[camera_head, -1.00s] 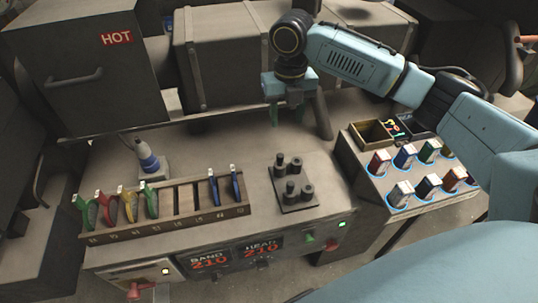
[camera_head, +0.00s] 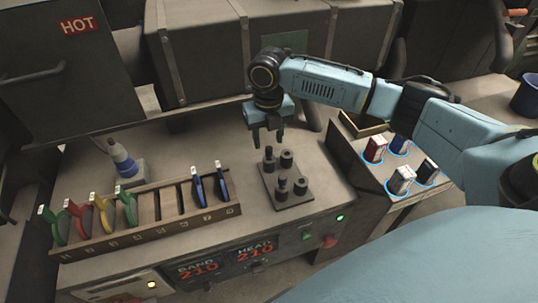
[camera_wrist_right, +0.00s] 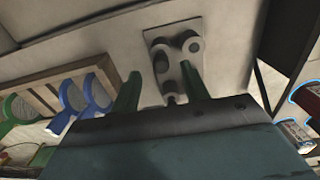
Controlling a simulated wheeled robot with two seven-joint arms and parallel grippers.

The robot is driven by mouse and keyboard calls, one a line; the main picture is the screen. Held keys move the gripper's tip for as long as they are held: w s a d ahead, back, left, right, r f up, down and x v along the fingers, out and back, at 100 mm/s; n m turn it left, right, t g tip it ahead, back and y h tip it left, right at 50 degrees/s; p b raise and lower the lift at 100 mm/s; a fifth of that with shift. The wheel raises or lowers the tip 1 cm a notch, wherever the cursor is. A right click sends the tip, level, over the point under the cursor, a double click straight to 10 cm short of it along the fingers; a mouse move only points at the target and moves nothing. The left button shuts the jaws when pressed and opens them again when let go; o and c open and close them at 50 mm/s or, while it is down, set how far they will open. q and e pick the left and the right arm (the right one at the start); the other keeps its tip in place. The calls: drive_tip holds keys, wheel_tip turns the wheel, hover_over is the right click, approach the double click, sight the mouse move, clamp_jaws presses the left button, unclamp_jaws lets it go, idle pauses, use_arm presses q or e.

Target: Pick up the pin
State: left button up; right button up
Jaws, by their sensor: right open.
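Several dark grey upright cylindrical pieces stand on a small dark plate (camera_head: 291,203) on the bench in the head view. Two are taller and narrower, pin-like: a rear pin (camera_head: 269,160) and a front pin (camera_head: 282,188). Shorter, wider pieces with holes (camera_head: 300,186) stand beside them. My right gripper (camera_head: 268,140) is open, fingers pointing down, just behind and above the rear pin, with nothing visibly held. In the right wrist view its two green fingers (camera_wrist_right: 161,88) frame part of the plate (camera_wrist_right: 157,38). My left gripper is not in view.
A wooden rack (camera_head: 146,236) with coloured looped tools stands at left, near a bottle with a blue band (camera_head: 121,160). The control panel (camera_head: 231,262) forms the bench front. Large cases stand behind.

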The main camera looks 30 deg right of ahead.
sight(269, 148)
wheel_tip(269, 148, down, 5)
drive_tip(key=shift+s+f, duration=0.1)
drive_tip(key=shift+s, duration=0.05)
drive_tip(key=shift+c, duration=0.3)
drive_tip(key=shift+d, duration=0.1)
clamp_jaws()
